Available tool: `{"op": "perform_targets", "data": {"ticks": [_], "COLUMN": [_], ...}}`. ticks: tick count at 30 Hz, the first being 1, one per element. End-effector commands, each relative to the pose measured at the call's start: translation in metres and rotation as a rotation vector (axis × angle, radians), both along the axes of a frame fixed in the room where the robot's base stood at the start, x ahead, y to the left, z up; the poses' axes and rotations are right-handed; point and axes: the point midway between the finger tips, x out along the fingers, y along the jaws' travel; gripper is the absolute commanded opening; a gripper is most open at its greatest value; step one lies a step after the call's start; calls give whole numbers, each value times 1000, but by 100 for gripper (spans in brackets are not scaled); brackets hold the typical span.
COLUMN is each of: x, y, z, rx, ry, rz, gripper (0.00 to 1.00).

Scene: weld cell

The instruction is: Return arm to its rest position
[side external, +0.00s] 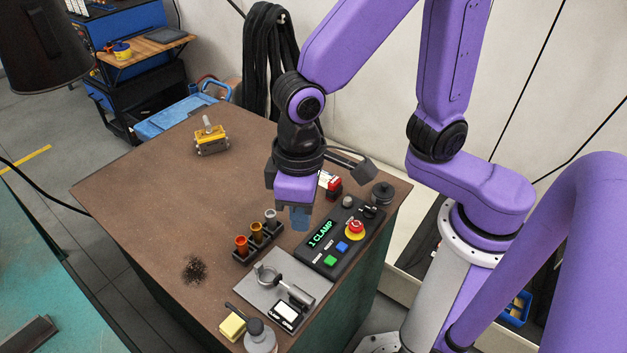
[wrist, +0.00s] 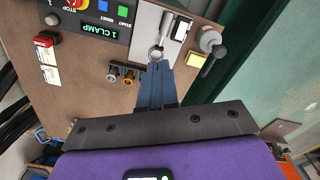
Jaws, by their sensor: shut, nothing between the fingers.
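My purple arm hangs over the brown table (side external: 150,210), bent at the elbow. My gripper (side external: 300,222) points down, its blue fingers just left of the control box in the picture and above the table; the exact height is hard to tell. In the wrist view, the blue fingers of my gripper (wrist: 158,68) are together with nothing between them. The black control box (side external: 318,262) reads "1 CLAMP" and has a red stop knob (side external: 355,227), a green button (side external: 330,260) and a blue button (side external: 342,247).
A small rack (side external: 257,242) with three cups stands left of the box. A grey plate (side external: 258,290) with a ring clamp lies in front, near a yellow block (side external: 232,325) and a bottle (side external: 260,338). A yellow fixture (side external: 211,140) sits at the back. The left tabletop is mostly clear.

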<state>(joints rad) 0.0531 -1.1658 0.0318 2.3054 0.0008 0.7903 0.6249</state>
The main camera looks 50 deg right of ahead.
Motion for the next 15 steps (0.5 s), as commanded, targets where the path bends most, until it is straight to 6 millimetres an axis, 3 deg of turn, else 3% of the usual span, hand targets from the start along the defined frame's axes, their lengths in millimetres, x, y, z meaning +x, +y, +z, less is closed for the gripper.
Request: {"op": "perform_targets", "data": {"ticks": [6, 15], "x": [-17, -56], "y": [-62, -134], "z": [13, 24], "rx": [6, 9], "ry": [-7, -16], "rz": [199, 470], "gripper": [0, 0]}}
